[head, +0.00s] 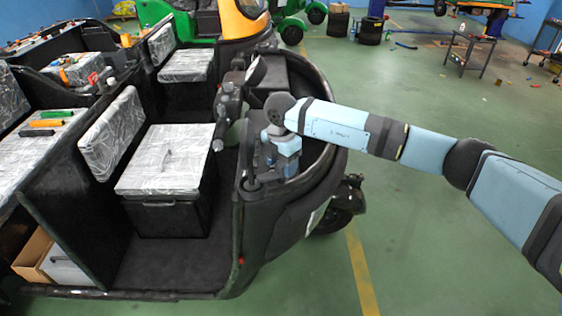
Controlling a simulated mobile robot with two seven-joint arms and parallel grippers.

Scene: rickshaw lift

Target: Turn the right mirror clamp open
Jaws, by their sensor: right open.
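My right arm reaches in from the right, and its wrist bends down over the front of the open-sided rickshaw (180,262). My right gripper (270,163) points down inside the dark front cowl, close to the dashboard; it is open, and its fingers are small and partly lost against dark parts. I cannot make out the right mirror clamp clearly; a short dark upright part (251,172) stands at the cowl's edge just left of the gripper. Whether the gripper touches anything there is unclear. My left gripper is out of view.
The handlebar (229,103) stands left of my wrist. The plastic-wrapped driver's seat (168,157) is further left. Orange and green tools (47,123) lie on the rear seat. A small metal table (470,52) stands at the back right.

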